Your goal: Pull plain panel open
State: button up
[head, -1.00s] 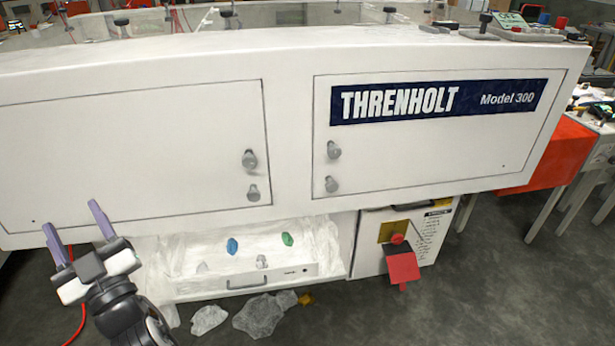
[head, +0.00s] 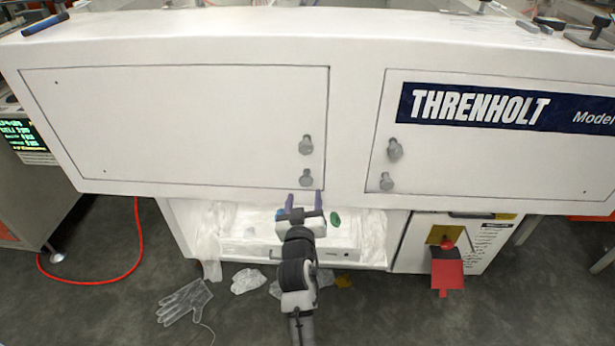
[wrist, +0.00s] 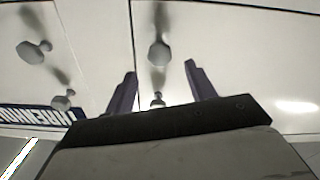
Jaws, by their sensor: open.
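The plain panel (head: 170,125) is the left, unlabelled white door on the machine front. It is shut flush and has an upper knob (head: 306,145) and a lower knob (head: 305,176) near its right edge. My gripper (head: 305,198) is open and empty just below the lower knob in the head view, fingers pointing up. In the wrist view the plain panel (wrist: 235,60) is on the right. One of its knobs (wrist: 158,52) shows beyond the fingertips, and another (wrist: 157,101) shows low between the fingers, partly hidden by my gripper (wrist: 160,70). I see no contact.
The labelled THRENHOLT panel (head: 480,165) with two knobs is to the right. Below is an open bay with a white drawer unit (head: 340,240) and plastic sheeting. A red tag (head: 447,275) hangs at right. A clear glove (head: 185,302) and a red hose (head: 90,280) lie on the floor.

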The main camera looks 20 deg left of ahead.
aim_at(305, 182)
jog(key=p+x, duration=0.1)
jog(key=x, duration=0.6)
jog(key=shift+w+a, duration=0.1)
jog(key=shift+w, duration=0.2)
jog(key=shift+c, duration=0.2)
grip_shut()
